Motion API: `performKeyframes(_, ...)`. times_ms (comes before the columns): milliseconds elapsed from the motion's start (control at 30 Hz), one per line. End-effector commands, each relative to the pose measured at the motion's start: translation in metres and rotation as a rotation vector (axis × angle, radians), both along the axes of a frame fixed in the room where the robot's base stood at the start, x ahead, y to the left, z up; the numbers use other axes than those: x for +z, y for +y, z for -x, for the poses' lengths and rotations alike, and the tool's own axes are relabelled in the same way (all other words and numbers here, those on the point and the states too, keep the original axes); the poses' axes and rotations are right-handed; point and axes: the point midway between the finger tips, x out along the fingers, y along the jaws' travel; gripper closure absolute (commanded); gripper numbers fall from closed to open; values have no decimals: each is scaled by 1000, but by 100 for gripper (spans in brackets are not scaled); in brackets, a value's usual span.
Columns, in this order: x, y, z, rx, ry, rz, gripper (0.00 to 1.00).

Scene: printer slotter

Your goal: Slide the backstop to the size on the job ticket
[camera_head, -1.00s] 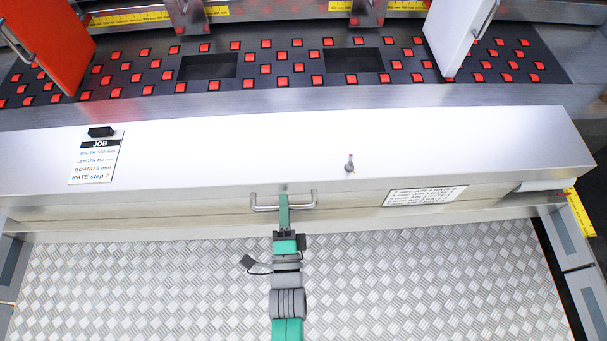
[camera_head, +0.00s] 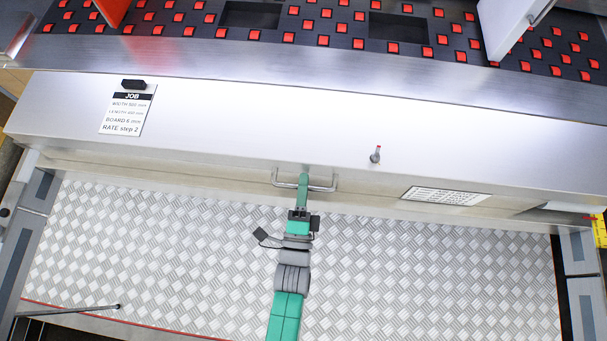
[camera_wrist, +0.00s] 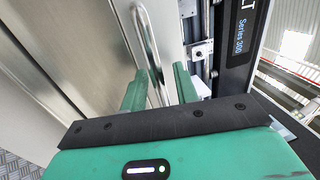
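The backstop appears to be the long brushed-metal beam (camera_head: 300,120) across the middle of the head view, with a bar handle (camera_head: 323,188) on its near face. My gripper (camera_head: 304,178) is at this handle. In the wrist view the handle (camera_wrist: 152,50) passes between the two green fingers of my gripper (camera_wrist: 160,80), with some gap visible. The job ticket (camera_head: 128,112) stands at the beam's left; it reads board 6 mm and rate step 2. Its width looks like 500 mm; the length is too blurred to be sure. A yellow scale (camera_head: 600,232) shows at the right edge, its numbers unreadable.
A dark bed with red rollers (camera_head: 330,27) lies beyond the beam, with a red guide (camera_head: 113,8) and a white guide (camera_head: 510,25) over it. The tread-plate floor (camera_head: 160,245) in front is mostly clear.

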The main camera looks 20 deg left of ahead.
Motion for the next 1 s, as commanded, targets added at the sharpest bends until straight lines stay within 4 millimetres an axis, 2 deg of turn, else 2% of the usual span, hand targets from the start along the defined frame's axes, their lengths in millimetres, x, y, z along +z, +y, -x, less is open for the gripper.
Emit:
performKeyframes(267, -2, 0, 4, 0, 3, 0, 70)
performKeyframes(500, -10, -7, 49, 2, 5, 0, 70)
performKeyframes(700, -15, -11, 73, 0, 2, 0, 70)
performKeyframes(1000, -16, -12, 76, 0, 1, 0, 70)
